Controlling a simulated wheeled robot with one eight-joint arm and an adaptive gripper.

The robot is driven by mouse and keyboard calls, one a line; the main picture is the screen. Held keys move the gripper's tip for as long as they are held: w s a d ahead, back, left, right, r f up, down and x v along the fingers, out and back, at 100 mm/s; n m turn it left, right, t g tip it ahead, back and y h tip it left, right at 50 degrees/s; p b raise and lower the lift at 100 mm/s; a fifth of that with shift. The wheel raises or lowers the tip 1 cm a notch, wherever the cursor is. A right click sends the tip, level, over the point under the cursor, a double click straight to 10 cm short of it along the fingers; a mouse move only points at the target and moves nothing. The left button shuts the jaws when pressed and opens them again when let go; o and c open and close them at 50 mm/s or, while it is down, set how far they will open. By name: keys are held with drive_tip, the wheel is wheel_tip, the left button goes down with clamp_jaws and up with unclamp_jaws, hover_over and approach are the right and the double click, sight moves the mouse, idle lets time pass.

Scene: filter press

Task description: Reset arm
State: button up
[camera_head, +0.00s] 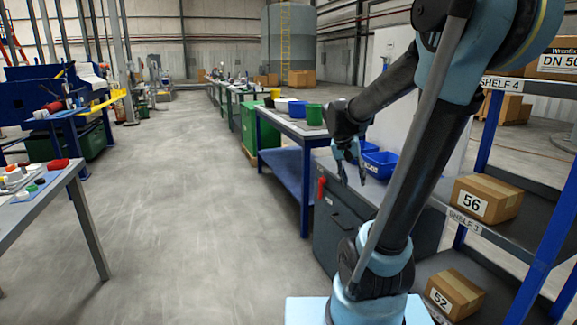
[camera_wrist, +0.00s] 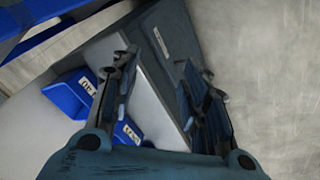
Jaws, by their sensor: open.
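My gripper (camera_head: 352,176) hangs from my bent arm in the head view, above the front of a grey cabinet with a light top. In the wrist view my gripper (camera_wrist: 155,75) has its two fingers spread apart, with nothing between them. The cabinet (camera_wrist: 165,50) shows behind and between the fingers. My arm rises at the right of the head view and folds over to the left and down.
Blue bins (camera_head: 380,163) sit on the cabinet top. A blue-legged table (camera_head: 290,128) holds a green bucket (camera_head: 314,114). A shelf rack (camera_head: 487,125) with boxes (camera_head: 487,198) stands close on the right. The grey floor (camera_head: 180,200) on the left is clear.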

drive_tip(key=s+a+f+n+y, duration=0.1)
drive_tip(key=s+f, duration=0.4)
drive_tip(key=s, duration=0.5)
drive_tip(key=s+a+f+n+y, duration=0.2)
drive_tip(key=s+f, duration=0.3)
drive_tip(key=s, duration=0.5)
drive_tip(key=shift+a+f+n+y, duration=0.2)
drive_tip(key=shift+n+y, duration=0.1)
drive_tip(key=shift+y, duration=0.1)
drive_tip(key=shift+s, duration=0.1)
